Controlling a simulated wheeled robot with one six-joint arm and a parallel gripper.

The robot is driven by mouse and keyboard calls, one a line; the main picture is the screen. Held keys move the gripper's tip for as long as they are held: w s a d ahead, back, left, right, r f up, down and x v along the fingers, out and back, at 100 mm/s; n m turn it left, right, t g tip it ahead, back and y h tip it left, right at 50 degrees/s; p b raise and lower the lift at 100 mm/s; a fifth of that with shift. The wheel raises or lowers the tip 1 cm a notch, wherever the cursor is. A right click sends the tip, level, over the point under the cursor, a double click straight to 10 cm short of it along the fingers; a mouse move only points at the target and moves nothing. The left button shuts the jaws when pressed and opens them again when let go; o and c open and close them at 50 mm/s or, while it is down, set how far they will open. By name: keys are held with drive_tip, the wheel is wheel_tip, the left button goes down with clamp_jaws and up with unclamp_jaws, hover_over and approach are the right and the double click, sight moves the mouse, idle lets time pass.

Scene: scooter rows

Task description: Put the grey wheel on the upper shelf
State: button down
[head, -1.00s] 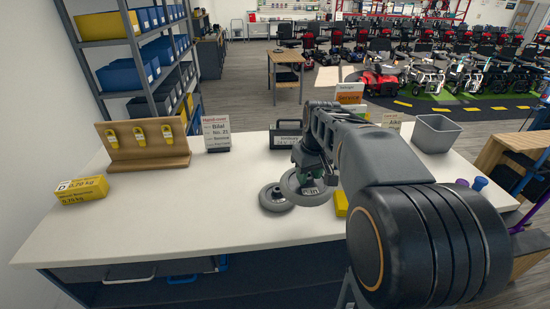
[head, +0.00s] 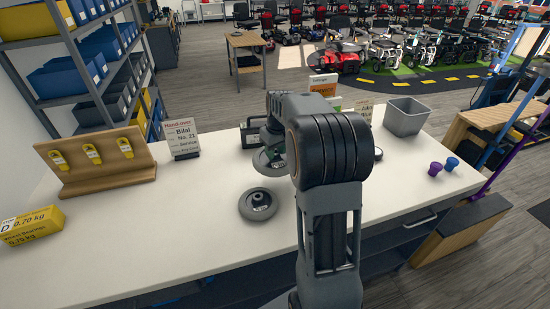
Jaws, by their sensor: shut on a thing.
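My gripper (head: 273,138) is partly hidden behind my arm. It is shut on a grey wheel (head: 266,162), which hangs over the white bench; how high it is cannot be told. A second grey wheel (head: 258,205) lies flat on the bench, nearer to me and apart from the held one. A grey metal shelf unit (head: 93,98) with several levels stands at the upper left, beyond the bench. Its visible levels hold blue and yellow bins, and its top is cut off by the picture edge.
On the bench (head: 120,265) are a wooden board with yellow tags (head: 110,175), a yellow box (head: 32,226), a sign (head: 182,138), a grey bin (head: 406,116) and purple (head: 435,168) and blue (head: 452,163) knobs. The left front of the bench is clear.

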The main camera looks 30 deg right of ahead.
sight(276, 154)
drive_tip(key=w+f, duration=0.1)
drive_tip(key=w+d+f, duration=0.1)
drive_tip(key=f, duration=0.1)
drive_tip(key=w+d+f+p, duration=0.1)
drive_tip(key=shift+w+f, duration=0.1)
drive_tip(key=shift+f, duration=0.3)
drive_tip(key=shift+w+f, duration=0.1)
drive_tip(key=shift+f, duration=1.5)
drive_tip(key=shift+f, duration=0.2)
drive_tip(key=c, duration=0.7)
unclamp_jaws()
